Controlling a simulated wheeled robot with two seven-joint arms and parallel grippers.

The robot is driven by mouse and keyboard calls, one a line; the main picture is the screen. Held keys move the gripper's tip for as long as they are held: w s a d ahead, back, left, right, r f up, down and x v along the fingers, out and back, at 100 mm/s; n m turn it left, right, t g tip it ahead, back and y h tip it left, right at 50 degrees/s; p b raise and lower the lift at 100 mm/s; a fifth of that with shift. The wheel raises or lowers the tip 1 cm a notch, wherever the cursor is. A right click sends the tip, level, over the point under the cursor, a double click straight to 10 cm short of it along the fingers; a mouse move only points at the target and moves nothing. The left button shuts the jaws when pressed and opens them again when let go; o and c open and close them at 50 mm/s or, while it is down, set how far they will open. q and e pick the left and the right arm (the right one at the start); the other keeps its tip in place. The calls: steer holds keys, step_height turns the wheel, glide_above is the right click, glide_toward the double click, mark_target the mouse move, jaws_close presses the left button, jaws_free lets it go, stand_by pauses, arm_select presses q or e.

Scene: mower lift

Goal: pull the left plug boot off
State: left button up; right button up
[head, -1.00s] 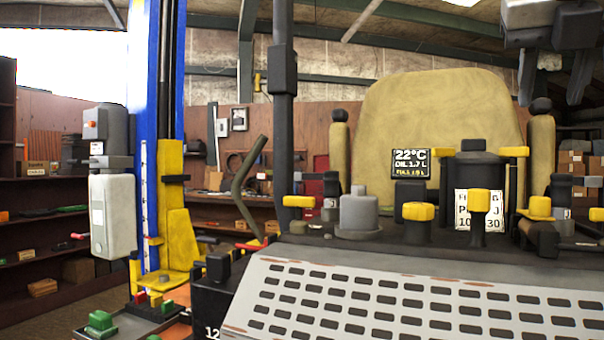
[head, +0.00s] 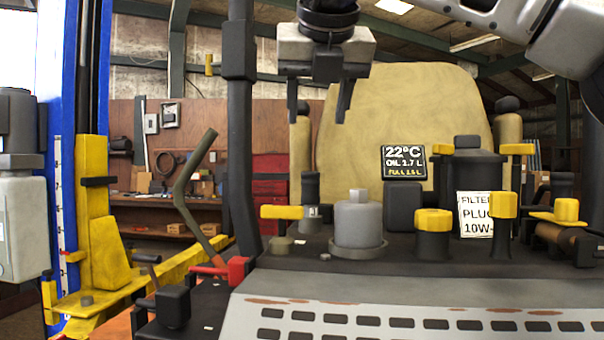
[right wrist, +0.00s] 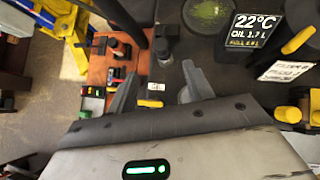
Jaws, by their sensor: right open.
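The left plug boot (head: 311,187) appears to be the short black upright cylinder on the dark engine deck, left of the grey cylinder. A small white label shows low on it, and a yellow lever reaches leftward beside it. My right gripper (head: 318,105) hangs pointing down above the boot, with its two fingers apart and nothing between them. Clear space shows between fingertips and boot. In the right wrist view the open fingers (right wrist: 160,92) frame a small white label; which dark part there is the boot is hard to tell. My left gripper is not in view.
The grey cylinder (head: 358,222) stands close right of the boot. A black post (head: 240,130) rises close on the left. A screen (head: 403,162), yellow-capped parts (head: 433,222) and the seat (head: 400,110) lie right and behind. A blue and yellow lift (head: 95,210) stands left.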

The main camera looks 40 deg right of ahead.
mark_target(312, 172)
steer(key=x, duration=1.3)
steer(key=shift+w+d+f, duration=0.1)
steer(key=shift+d+f, duration=0.1)
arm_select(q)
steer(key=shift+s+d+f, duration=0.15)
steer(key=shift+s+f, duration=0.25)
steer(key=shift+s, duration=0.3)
arm_select(e)
jaws_close()
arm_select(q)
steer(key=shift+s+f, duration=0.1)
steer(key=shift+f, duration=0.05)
arm_select(e)
steer(key=shift+d, duration=0.1)
